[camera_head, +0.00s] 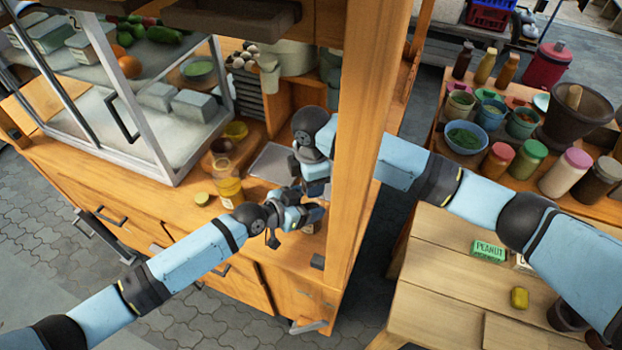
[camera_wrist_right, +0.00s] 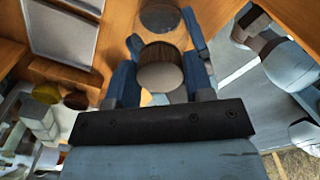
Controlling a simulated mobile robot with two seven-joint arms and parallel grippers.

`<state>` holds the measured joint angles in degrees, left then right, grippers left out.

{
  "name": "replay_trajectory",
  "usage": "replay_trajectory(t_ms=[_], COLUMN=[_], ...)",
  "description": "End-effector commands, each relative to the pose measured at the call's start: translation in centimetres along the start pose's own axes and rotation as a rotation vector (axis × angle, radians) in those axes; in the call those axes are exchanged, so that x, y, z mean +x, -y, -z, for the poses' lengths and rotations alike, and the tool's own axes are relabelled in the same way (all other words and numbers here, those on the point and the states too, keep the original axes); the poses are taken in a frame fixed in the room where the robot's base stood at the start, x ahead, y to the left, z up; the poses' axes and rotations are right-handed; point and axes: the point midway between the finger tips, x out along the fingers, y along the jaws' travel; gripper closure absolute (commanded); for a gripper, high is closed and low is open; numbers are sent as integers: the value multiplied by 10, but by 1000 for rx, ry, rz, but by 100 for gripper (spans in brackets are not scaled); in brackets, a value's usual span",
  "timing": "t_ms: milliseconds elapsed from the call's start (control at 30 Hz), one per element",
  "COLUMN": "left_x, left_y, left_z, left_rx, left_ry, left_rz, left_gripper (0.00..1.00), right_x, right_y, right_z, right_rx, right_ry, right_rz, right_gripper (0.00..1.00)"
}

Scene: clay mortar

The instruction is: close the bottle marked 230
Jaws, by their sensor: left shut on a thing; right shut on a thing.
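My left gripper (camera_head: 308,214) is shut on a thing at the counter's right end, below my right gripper. Its fingers and wrist hide most of that thing; only a small pale patch (camera_head: 308,228) shows, and no number can be read. My right gripper (camera_head: 318,190) is just above it, pointing down, and it also shows in the right wrist view (camera_wrist_right: 162,70). It is shut on a dark ribbed round piece (camera_wrist_right: 160,70) with a pale flat face, possibly a cap. I cannot tell whether this piece touches the thing in my left gripper.
A glass jar of yellow liquid (camera_head: 229,184) and a small round lid (camera_head: 202,199) stand left of my grippers. A metal tray (camera_head: 271,164) lies behind. A wooden post (camera_head: 355,150) rises close on the right. A glass case (camera_head: 150,110) fills the left.

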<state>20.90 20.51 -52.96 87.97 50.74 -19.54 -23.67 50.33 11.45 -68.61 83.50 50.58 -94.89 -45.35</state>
Motion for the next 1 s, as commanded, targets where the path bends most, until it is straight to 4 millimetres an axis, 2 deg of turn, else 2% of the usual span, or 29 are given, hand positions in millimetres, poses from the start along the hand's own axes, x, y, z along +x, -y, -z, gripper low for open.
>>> replay_trajectory(t_ms=[133,400,433,500,533,833,1000], left_x=[0,0,0,0,0,0,0], left_y=[0,0,0,0,0,0,0], left_z=[0,0,0,0,0,0,0], left_rx=[0,0,0,0,0,0,0], left_ry=[0,0,0,0,0,-1,-1], left_rz=[0,0,0,0,0,0,0], left_gripper=[94,94,94,94,94,94,94], right_x=[0,0,0,0,0,-2,-17], right_y=[0,0,0,0,0,0,0], right_z=[0,0,0,0,0,0,0], right_rx=[119,127,126,126,126,125,124], right_ry=[-1,0,0,0,0,0,-1], right_rz=[2,1,1,1,1,0,-2], right_gripper=[81,81,48,32,27,27,27])
